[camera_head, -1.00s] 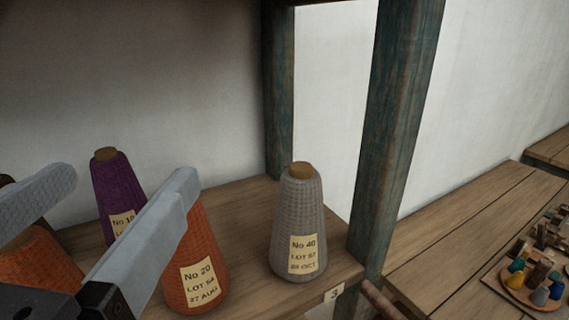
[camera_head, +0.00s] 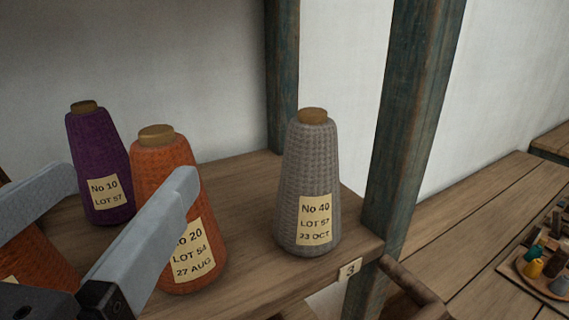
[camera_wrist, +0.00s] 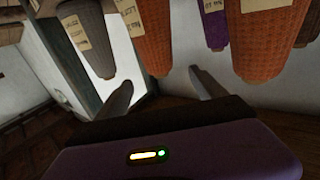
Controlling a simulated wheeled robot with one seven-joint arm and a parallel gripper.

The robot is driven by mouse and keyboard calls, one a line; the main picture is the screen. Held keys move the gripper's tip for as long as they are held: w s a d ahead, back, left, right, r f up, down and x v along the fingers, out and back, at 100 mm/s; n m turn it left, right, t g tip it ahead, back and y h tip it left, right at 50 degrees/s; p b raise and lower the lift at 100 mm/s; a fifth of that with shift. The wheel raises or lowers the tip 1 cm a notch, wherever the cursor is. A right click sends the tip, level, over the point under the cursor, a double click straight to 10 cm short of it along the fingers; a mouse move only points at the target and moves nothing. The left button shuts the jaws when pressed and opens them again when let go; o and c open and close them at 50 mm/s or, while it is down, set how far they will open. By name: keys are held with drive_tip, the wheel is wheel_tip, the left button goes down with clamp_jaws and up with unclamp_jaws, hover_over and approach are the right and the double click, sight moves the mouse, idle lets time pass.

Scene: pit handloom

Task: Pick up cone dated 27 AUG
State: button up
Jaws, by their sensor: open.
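The orange cone with the label reading No 20, LOT 54, 27 AUG (camera_head: 150,165) stands upright on the wooden shelf. My gripper (camera_head: 130,185) is open and empty; its right finger passes in front of this cone and hides part of its label and side. In the wrist view the gripper (camera_wrist: 162,80) shows both fingers apart, with an orange cone (camera_wrist: 148,35), seen upside down, beyond the gap between them. Its label is only partly seen there. I cannot tell whether a finger touches the cone.
A purple cone, No 10 (camera_head: 95,155), stands behind left. A grey cone, No 40, 23 OCT (camera_head: 305,190), stands to the right near a blue-green post (camera_head: 410,120). Another orange cone (camera_head: 35,262) is partly hidden at left. Bare shelf (camera_head: 245,190) lies between the dated orange and grey cones.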

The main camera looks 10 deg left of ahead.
sight(149, 189)
wheel_tip(149, 189, down, 3)
drive_tip(key=shift+r+b, duration=0.2)
drive_tip(key=shift+b, duration=0.45)
drive_tip(key=shift+w+r+p, duration=0.1)
drive_tip(key=shift+w+p, duration=0.5)
drive_tip(key=shift+w, duration=1.1)
drive_tip(key=shift+w+a+p, duration=0.2)
drive_tip(key=shift+w+p, duration=0.55)
drive_tip(key=shift+w, duration=1.45)
clamp_jaws()
